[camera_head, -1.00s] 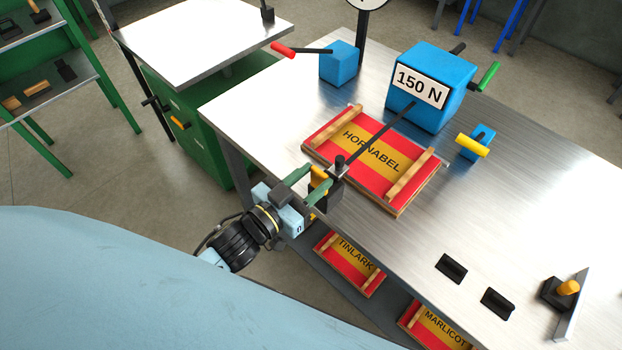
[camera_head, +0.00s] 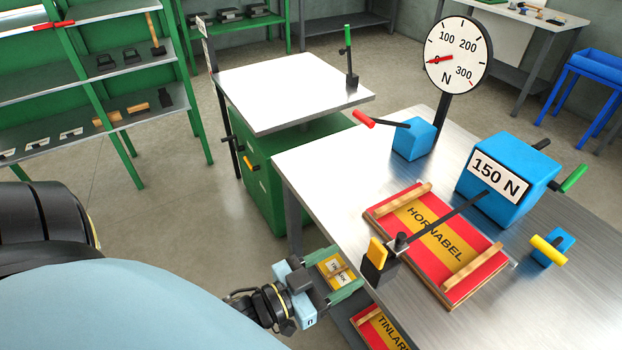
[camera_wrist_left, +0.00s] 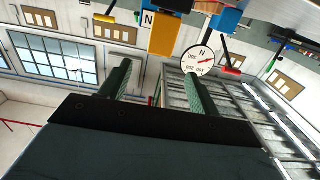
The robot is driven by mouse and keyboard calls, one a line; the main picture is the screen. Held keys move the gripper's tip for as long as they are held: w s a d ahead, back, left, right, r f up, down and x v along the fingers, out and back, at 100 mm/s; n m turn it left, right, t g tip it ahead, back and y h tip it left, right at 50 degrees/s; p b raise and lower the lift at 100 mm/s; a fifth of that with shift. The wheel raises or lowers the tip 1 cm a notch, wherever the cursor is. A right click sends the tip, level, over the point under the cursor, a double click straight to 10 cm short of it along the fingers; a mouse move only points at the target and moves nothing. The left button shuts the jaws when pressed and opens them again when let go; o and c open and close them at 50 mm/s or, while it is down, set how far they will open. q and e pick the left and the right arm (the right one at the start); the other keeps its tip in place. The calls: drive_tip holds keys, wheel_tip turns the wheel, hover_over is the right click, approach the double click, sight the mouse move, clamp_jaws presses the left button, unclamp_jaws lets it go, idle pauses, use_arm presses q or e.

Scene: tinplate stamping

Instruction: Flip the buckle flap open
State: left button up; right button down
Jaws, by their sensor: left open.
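The buckle is a black block (camera_head: 373,270) at the table's near left edge, beside the red and yellow HORNABEL panel (camera_head: 412,212). Its yellow flap (camera_head: 377,252) stands upright against the block; it also shows in the left wrist view (camera_wrist_left: 163,36), ahead of the fingers. A dark rod runs from the buckle over the panel to the blue 150 N box (camera_head: 505,180). My left gripper (camera_head: 338,274) is open off the table edge, left of and apart from the buckle; its green fingers also show in the left wrist view (camera_wrist_left: 158,70). My right gripper is not in view.
A dial gauge (camera_head: 458,55) stands behind a small blue block (camera_head: 413,140) with a red-handled lever. A yellow-handled blue part (camera_head: 552,250) lies right. A TINLARK panel (camera_head: 372,322) lies below the table. A yellow labelled piece shows between my fingers, apparently beyond them.

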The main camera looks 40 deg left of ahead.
use_arm(q)
drive_tip(key=v, duration=0.6)
idle(0.4)
drive_tip(key=s+a+f+n+g+y, duration=0.1)
drive_tip(key=f+g, duration=0.1)
drive_tip(key=f, duration=0.7)
drive_tip(key=s+a+f+g+y, duration=0.2)
drive_tip(key=f, duration=0.7)
drive_tip(key=s+a+f+n+g+y, duration=0.1)
drive_tip(key=f+g, duration=0.2)
drive_tip(key=f, duration=0.6)
drive_tip(key=s+f+g+y, duration=0.2)
drive_tip(key=s+f+g, duration=0.6)
drive_tip(key=s+f, duration=1)
drive_tip(key=shift+s+a+g, duration=0.2)
drive_tip(key=shift+s+g, duration=0.2)
drive_tip(key=shift+s, duration=0.15)
